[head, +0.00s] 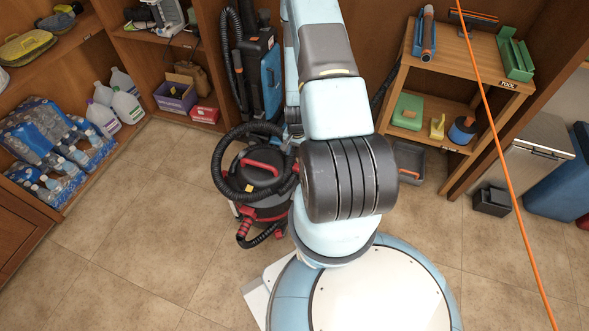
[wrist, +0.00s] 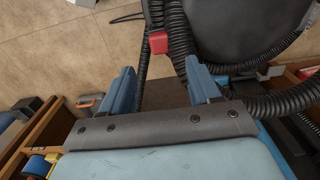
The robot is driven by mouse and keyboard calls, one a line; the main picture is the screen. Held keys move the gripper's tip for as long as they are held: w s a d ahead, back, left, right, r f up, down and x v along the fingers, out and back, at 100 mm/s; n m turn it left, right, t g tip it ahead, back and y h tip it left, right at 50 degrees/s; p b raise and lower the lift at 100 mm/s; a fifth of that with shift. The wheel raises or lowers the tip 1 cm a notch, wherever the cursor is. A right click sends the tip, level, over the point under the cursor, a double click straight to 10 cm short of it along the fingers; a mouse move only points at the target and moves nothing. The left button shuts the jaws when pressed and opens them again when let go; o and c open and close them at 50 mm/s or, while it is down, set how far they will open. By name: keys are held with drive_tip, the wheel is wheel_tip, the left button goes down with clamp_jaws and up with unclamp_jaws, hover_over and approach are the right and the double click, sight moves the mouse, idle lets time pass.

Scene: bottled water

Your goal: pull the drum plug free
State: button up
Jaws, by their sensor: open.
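A black and red drum vacuum (head: 277,214) stands on the tiled floor, partly hidden behind my arm in the head view. A black ribbed hose (head: 229,140) loops over it. In the wrist view, a dark rounded body (wrist: 250,25) fills the upper right, with ribbed hoses (wrist: 178,35) beside it. A small red block (wrist: 158,42) sits among those hoses, beyond the fingertips. I cannot tell whether it is the drum plug. My gripper (wrist: 162,80) is open, its two blue fingers apart and nothing held between them. My arm hides it in the head view.
A wooden tool shelf (head: 487,82) stands at the right, with a grey bin (head: 529,160) beside it. An orange cord (head: 505,160) crosses the right of the view. Bottle packs (head: 50,150) and white jugs (head: 128,107) stand at the left. Floor at the lower left is clear.

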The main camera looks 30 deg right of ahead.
sight(297, 166)
drive_tip(key=shift+f, duration=4.55)
drive_tip(key=c, duration=1.1)
drive_tip(key=shift+c, duration=0.2)
drive_tip(key=shift+r, duration=3)
drive_tip(key=shift+w, duration=0.1)
